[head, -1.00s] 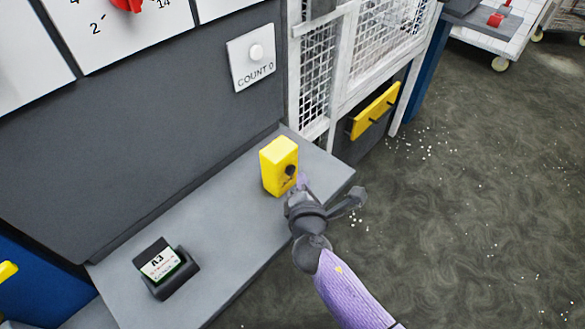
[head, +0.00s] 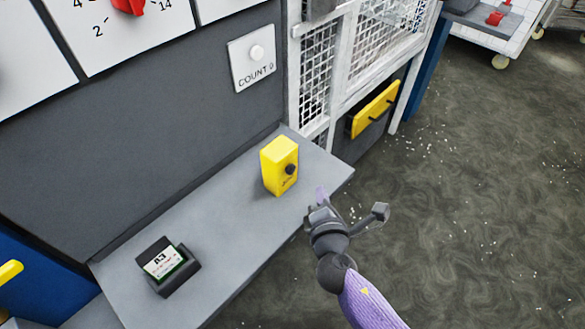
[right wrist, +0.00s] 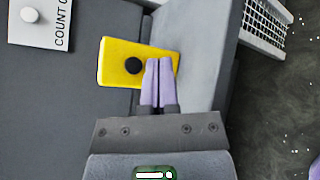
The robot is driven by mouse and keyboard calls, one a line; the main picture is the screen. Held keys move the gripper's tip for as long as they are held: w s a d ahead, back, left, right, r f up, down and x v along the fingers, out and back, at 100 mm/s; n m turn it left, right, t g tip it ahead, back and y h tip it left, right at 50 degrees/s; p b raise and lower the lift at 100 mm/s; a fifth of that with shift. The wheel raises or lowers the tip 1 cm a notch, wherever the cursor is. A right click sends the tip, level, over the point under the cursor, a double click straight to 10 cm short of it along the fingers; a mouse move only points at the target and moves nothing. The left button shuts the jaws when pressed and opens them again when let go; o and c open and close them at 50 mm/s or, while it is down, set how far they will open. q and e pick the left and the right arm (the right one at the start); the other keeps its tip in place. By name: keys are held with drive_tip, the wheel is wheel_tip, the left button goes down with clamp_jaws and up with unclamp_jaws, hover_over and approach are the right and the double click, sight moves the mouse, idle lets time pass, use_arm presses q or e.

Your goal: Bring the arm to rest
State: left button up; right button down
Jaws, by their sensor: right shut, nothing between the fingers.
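My right gripper (head: 321,196) is shut and empty, just off the front edge of the grey shelf (head: 225,225) in the head view. Its two lilac fingers (right wrist: 158,82) lie side by side in the right wrist view. There they overlap the yellow box (right wrist: 115,62) in the picture. In the head view the yellow box (head: 277,160) with its black knob stands upright on the shelf, apart from the gripper. My left gripper is not in view.
A dark holder with a card marked A3 (head: 162,264) sits on the shelf's near left. A white COUNT 0 panel (head: 253,57) is on the grey wall. Open floor lies at the right.

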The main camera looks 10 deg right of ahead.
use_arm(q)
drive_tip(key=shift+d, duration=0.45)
use_arm(e)
drive_tip(key=s+d+f+m+g+b, duration=0.1)
drive_tip(key=s+f+m+g+b, duration=0.15)
drive_tip(key=s+f, duration=0.45)
drive_tip(key=s+d+f+m+g+b, duration=0.1)
drive_tip(key=s+f+m+g, duration=0.25)
drive_tip(key=f, duration=0.75)
drive_tip(key=s+d+f+m+g+b, duration=0.1)
drive_tip(key=s+f+m+g+b, duration=0.25)
drive_tip(key=f, duration=0.55)
use_arm(q)
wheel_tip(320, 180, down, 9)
drive_tip(key=b, duration=0.2)
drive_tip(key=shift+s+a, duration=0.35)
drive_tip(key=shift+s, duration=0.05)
use_arm(e)
drive_tip(key=s+d+f+m+g, duration=0.1)
drive_tip(key=s+f+m, duration=0.2)
drive_tip(key=s, duration=0.4)
drive_tip(key=s+d+f+m+g+y, duration=0.1)
drive_tip(key=s+f+m+g, duration=0.1)
drive_tip(key=s+f+m, duration=0.2)
drive_tip(key=s+d+f+m+g, duration=0.1)
drive_tip(key=s+f+m+g, duration=0.1)
drive_tip(key=s, duration=0.9)
drive_tip(key=shift+f+m, duration=0.85)
drive_tip(key=shift+m, duration=0.2)
